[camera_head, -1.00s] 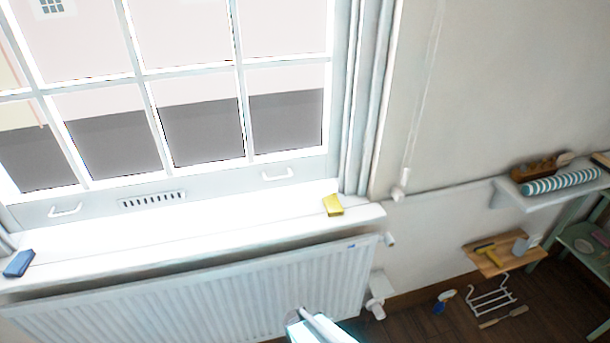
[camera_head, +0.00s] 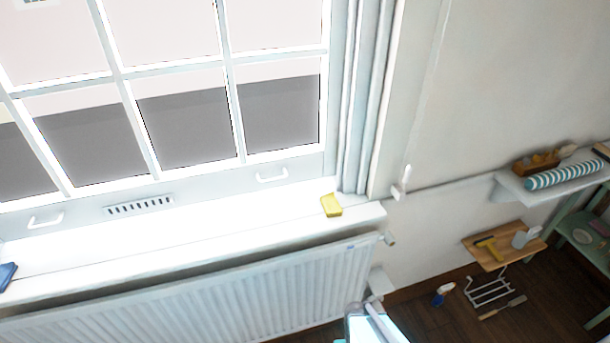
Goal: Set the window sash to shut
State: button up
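The white window sash (camera_head: 90,210) fills the left and upper part of the head view, with several panes between white bars. Its bottom rail carries a left handle (camera_head: 45,220), a slotted vent (camera_head: 139,205) and a right handle (camera_head: 272,176). The rail is low, close to the bright sill (camera_head: 190,232); I cannot tell whether a small gap is left beneath it. A pale part of my arm shows at the bottom edge, in front of the radiator's right end and apart from the sash. My gripper's fingertips do not show.
A yellow block (camera_head: 331,205) lies on the sill's right end and a blue one (camera_head: 7,274) on its left. A radiator (camera_head: 200,305) is below. At right are a wall shelf (camera_head: 520,192), a wooden board (camera_head: 497,257) and a wire rack (camera_head: 487,292) by the floor.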

aim_at(69, 208)
jog(key=z, duration=0.8)
jog(key=k, duration=0.15)
jog(key=u, duration=1.2)
jog(key=i, duration=0.3)
jog(key=z, duration=0.8)
jog(key=k, duration=0.1)
jog(key=u, duration=2.1)
